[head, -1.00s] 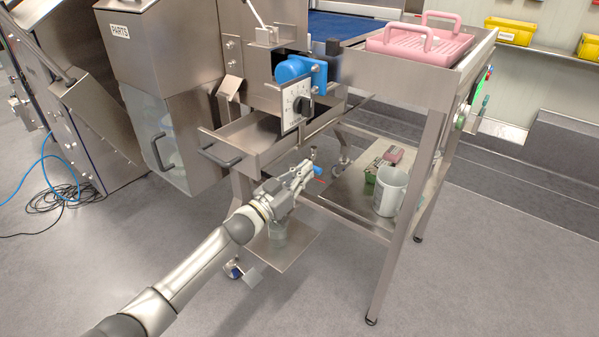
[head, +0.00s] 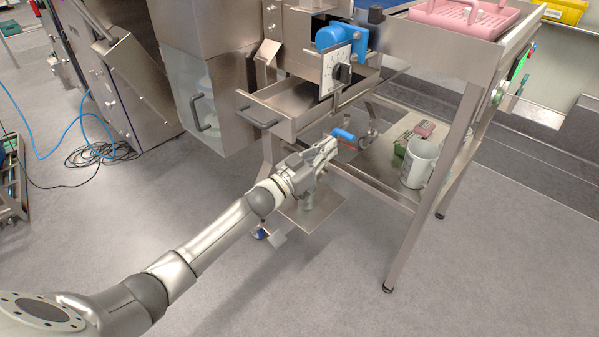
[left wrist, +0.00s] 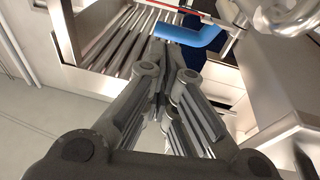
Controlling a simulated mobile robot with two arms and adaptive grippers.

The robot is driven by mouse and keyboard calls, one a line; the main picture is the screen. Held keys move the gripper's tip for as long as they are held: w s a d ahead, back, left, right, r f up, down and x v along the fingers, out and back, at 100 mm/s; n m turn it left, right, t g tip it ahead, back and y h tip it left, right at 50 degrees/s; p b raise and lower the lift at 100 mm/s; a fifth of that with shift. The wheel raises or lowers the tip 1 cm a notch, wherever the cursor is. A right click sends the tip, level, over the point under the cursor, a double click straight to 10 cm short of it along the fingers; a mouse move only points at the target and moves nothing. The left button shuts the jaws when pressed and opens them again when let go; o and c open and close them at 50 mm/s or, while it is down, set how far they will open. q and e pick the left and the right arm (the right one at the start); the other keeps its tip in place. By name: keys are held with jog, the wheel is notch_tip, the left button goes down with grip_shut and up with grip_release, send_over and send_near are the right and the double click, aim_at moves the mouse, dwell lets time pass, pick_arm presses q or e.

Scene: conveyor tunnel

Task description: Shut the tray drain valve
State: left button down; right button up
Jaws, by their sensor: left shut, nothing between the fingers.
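The drain valve has a blue lever handle (head: 343,134) below the pull-out tray (head: 283,124), with a bit of red next to it. In the left wrist view the blue handle (left wrist: 188,37) is a bent bar crossing just beyond my fingertips. The valve body is mostly hidden. My left gripper (head: 328,148) is shut and empty, its tips close to the lever; I cannot tell whether they touch. In the left wrist view the gripper (left wrist: 160,52) points at the handle's left end. My right gripper is not in view.
A table leg (head: 433,190) stands to the right. The floor in front is clear.

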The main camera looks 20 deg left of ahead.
pick_arm(q)
jog(key=v, duration=0.9)
jog(key=shift+d+f+p, duration=0.2)
jog(key=shift+d+p, duration=0.2)
jog(key=shift+p, duration=0.05)
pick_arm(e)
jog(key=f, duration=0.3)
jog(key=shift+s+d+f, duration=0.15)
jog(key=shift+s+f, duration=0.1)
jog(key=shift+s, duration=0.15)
pick_arm(q)
jog(key=shift+s, duration=0.1)
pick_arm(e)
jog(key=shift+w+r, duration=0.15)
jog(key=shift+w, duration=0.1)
